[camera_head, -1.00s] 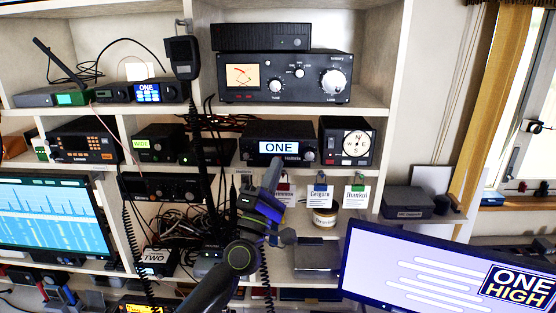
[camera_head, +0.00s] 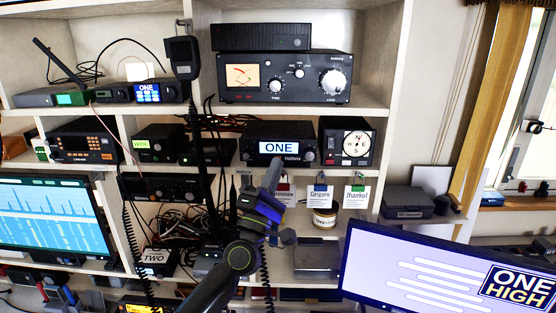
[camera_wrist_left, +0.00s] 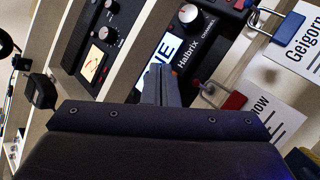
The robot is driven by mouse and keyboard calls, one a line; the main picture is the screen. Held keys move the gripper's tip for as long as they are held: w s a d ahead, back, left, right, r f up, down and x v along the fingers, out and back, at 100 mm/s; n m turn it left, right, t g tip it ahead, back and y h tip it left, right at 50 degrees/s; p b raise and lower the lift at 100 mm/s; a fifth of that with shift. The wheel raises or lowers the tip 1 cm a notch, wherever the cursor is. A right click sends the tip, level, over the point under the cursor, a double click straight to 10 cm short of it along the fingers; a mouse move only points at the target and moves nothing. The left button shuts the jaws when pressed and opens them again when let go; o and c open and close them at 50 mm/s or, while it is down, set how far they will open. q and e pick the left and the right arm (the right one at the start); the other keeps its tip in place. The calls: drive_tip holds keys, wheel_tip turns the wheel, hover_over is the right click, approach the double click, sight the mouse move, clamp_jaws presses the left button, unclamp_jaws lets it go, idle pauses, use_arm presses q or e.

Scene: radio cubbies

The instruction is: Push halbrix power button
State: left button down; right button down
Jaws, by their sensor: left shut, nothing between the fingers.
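The Halbrix radio (camera_head: 312,139) is a black box with a lit white "ONE" screen and small knobs, on the middle shelf in the head view. In the left wrist view the Halbrix radio (camera_wrist_left: 196,28) appears tilted, with its name label and a knob beside the screen. My left gripper (camera_head: 275,165) is shut and empty, its tips just below the screen at the radio's lower front edge. In the left wrist view the shut fingers (camera_wrist_left: 160,72) cover part of the screen and lower front. I cannot tell whether they touch it. I cannot pick out the power button. My right gripper is not in view.
A large tuner (camera_head: 290,77) stands on the shelf above, and a compass-dial unit (camera_head: 347,143) stands right of the radio. Name tags with padlocks (camera_head: 320,192) hang below the shelf. A hand microphone (camera_head: 183,58) and cords hang left. A monitor (camera_head: 420,270) stands front right.

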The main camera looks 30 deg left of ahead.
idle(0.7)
use_arm(q)
drive_tip(key=shift+w+a, duration=0.25)
drive_tip(key=shift+w, duration=0.15)
idle(0.4)
drive_tip(key=shift+s+d, duration=0.25)
drive_tip(key=shift+s, duration=0.2)
drive_tip(key=s+d+p, duration=0.1)
drive_tip(key=s+d, duration=0.1)
drive_tip(key=s, duration=0.1)
drive_tip(key=s+d+p, duration=0.1)
drive_tip(key=s, duration=0.1)
drive_tip(key=shift+p, duration=0.3)
idle(0.3)
